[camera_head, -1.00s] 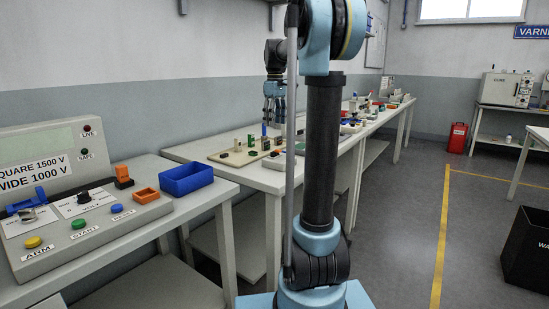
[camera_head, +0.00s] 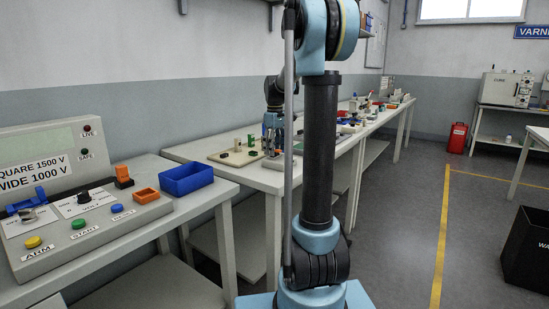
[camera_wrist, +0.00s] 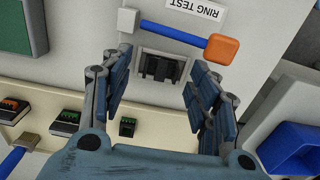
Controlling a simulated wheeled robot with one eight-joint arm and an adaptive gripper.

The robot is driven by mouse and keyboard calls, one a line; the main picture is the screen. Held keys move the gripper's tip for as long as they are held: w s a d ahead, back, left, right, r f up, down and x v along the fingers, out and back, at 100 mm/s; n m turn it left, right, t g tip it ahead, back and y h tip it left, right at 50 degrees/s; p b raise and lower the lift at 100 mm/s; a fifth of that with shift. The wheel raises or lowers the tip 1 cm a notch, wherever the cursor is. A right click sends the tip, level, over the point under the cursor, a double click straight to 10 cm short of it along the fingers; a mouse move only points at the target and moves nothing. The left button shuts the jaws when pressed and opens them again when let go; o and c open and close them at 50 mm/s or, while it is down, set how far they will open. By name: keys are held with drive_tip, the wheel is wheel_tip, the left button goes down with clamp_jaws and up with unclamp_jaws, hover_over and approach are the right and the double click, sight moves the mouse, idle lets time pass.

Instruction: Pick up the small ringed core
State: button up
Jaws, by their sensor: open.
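My gripper (camera_wrist: 160,75) is open and points down at a pale fixture labelled RING TEST. Between its fingers, a dark core-like piece (camera_wrist: 158,69) sits in a grey recess of the fixture. Its rings are too small to make out, so I cannot tell whether it is the small ringed core. The fingers stand to its left and right, apart from it. Dark pieces with orange tops (camera_wrist: 68,121) and green tops (camera_wrist: 127,128) lie on a cream tray (camera_wrist: 40,88). In the head view my gripper (camera_head: 272,151) is low over the middle bench.
A blue rod with an orange end block (camera_wrist: 222,49) crosses the fixture just beyond the recess, close to the right finger. A blue bin (camera_wrist: 290,150) is at the lower right. A green panel (camera_wrist: 20,25) is at upper left. The tray's near end (camera_head: 222,158) has free room.

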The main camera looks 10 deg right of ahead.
drive_tip(key=shift+f, duration=0.35)
drive_tip(key=c, duration=1.1)
drive_tip(key=shift+c, duration=0.3)
drive_tip(key=shift+r, duration=0.1)
